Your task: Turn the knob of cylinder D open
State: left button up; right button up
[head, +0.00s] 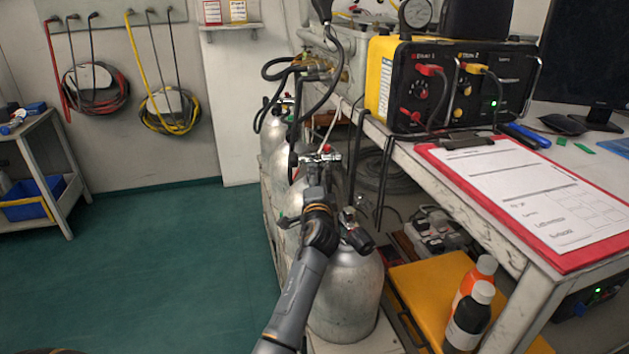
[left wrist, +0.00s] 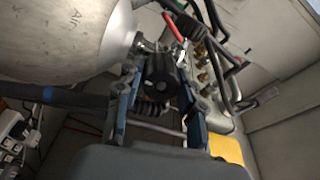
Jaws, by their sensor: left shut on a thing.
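Several silver gas cylinders stand in a row beside the bench; I cannot read which is D. The nearest cylinder (head: 345,295) has a valve with a black knob (head: 357,240). My left gripper (head: 318,192) reaches in from below, at the valve (head: 322,158) of a cylinder behind the nearest one. In the left wrist view, my left gripper (left wrist: 160,100) has a finger on each side of a black knob (left wrist: 160,72) and is shut on it. A silver cylinder (left wrist: 55,35) lettered "Air" lies beside it. The arm hides part of the valve. My right gripper is out of view.
Black hoses (head: 335,75) hang over the cylinders. Bottles (head: 468,320) and a yellow case (head: 430,290) sit under the bench. The green floor (head: 150,270) at left is clear.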

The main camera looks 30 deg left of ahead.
pick_arm(q)
jog(key=shift+f, duration=0.1)
jog(key=o, duration=1.2)
jog(key=shift+c, duration=0.2)
